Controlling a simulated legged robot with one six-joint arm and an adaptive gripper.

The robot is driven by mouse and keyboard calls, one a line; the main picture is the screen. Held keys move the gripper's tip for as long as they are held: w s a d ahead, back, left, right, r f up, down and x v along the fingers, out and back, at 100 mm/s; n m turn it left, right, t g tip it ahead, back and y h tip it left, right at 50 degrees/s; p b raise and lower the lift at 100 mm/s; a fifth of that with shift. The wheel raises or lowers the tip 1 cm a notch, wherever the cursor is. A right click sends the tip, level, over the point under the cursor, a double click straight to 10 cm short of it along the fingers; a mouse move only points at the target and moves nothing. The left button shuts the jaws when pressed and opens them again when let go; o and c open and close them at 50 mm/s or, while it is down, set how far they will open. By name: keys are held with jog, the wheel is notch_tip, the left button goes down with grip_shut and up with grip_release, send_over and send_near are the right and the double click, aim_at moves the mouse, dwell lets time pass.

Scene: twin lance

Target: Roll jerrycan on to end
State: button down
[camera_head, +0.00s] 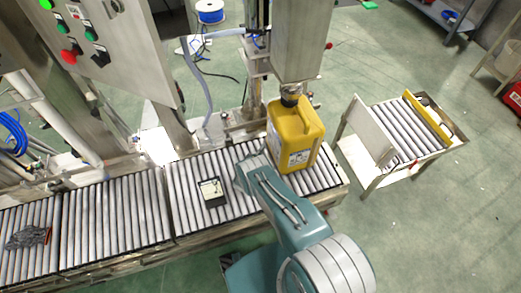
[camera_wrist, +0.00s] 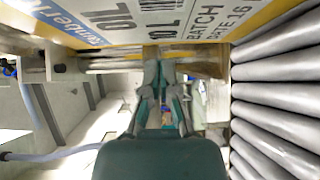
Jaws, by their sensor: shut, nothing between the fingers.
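The yellow jerrycan (camera_head: 308,130) stands upright on the roller conveyor (camera_head: 230,192), close to its right end. Its dark neck sits below a grey machine column. My gripper (camera_wrist: 160,62) is shut and empty, with its fingertips at the jerrycan's labelled side in the wrist view. That side (camera_wrist: 125,22) fills the top of the wrist view, with large print and a blue strip. I cannot tell whether the fingertips touch it. In the head view my arm reaches to the can's left side, and the fingers are mostly hidden there.
A small roller table (camera_head: 375,165) with a yellow edge bar stands right of the conveyor, across a gap. A black-framed card (camera_head: 211,191) lies on the rollers left of my arm. A grey control cabinet (camera_head: 115,45) overhangs the back left. Dark material (camera_head: 28,237) lies far left.

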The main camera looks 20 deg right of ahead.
aim_at(273, 141)
jog(key=shift+d, duration=1.8)
jog(key=shift+d, duration=0.1)
